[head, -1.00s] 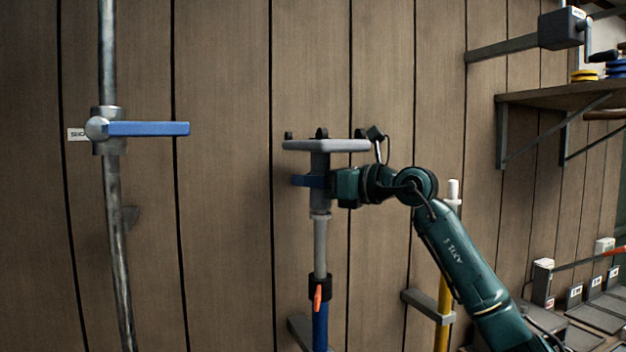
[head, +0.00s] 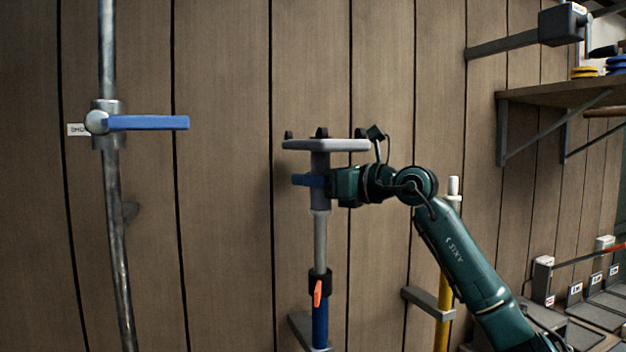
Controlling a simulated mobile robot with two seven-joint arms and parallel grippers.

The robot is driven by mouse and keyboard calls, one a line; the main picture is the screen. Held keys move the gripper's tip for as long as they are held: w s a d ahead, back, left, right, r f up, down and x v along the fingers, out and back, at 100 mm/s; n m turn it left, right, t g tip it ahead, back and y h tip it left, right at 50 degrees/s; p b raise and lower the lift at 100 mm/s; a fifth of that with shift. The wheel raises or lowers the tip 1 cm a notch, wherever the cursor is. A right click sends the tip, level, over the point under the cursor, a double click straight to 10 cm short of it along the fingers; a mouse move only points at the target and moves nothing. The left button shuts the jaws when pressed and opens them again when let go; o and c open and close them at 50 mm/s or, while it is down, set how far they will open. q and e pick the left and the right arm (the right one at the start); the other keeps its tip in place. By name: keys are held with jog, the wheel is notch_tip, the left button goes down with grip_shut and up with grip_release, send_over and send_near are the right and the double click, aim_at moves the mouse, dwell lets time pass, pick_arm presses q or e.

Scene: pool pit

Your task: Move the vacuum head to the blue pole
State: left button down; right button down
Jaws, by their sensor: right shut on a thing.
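The vacuum head (head: 326,145) is a flat grey plate with small dark wheels on top and a grey neck below. It sits upright above the blue pole (head: 320,325). The pole has a grey upper tube (head: 320,240), a black collar and an orange lever (head: 317,293). The neck meets the top of the grey tube in line; I cannot tell whether it is seated. My right gripper (head: 312,180) comes in from the right and is shut on the vacuum head's neck, with blue fingers around it. My left gripper is not in view.
A metal pipe with a blue valve handle (head: 148,123) runs down the left wall. A yellow pole (head: 444,300) stands right of the blue pole in a grey bracket (head: 427,303). A shelf (head: 560,94) juts out at upper right. The wall between pipe and blue pole is clear.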

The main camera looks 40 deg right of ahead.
jog(key=shift+c, duration=2)
grip_release()
jog(key=shift+f, duration=0.25)
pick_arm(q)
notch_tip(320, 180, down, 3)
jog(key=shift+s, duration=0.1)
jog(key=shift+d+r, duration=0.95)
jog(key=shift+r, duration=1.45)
pick_arm(e)
jog(key=shift+r, duration=0.15)
jog(key=shift+b+v, duration=1.1)
jog(key=shift+v, duration=0.3)
pick_arm(q)
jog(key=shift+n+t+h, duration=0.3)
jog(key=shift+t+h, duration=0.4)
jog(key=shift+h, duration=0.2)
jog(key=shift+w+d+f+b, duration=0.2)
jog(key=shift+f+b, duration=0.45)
jog(key=shift+b, duration=0.35)
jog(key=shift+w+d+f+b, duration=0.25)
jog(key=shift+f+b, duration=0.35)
jog(key=shift+b, duration=0.4)
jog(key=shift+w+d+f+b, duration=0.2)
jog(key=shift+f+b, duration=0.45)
jog(key=shift+b, duration=0.35)
pick_arm(e)
jog(key=v, duration=0.8)
